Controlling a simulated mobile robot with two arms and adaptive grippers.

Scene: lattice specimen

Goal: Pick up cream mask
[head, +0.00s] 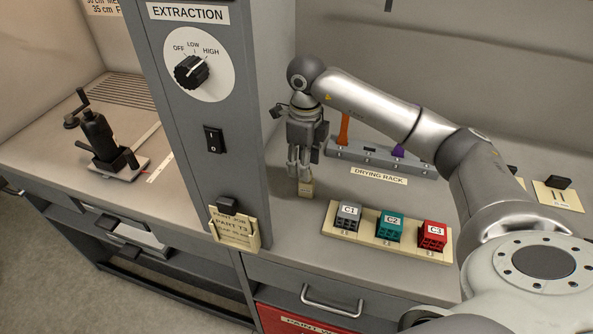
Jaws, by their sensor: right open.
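A small cream piece (306,188), which looks like the cream mask, stands on the bench just right of the grey extraction column. My right gripper (299,175) points down directly over it, with its fingertips at the top of the piece. The gripper is open; I cannot tell whether the fingers touch the piece. The fingers hide part of its top. My left gripper is not in view.
A cream tray (364,237) with grey C1 (348,217), teal C2 (389,228) and red C3 (432,236) blocks lies right of the gripper. The drying rack (375,158) stands behind. The extraction column (215,130) rises close on the left.

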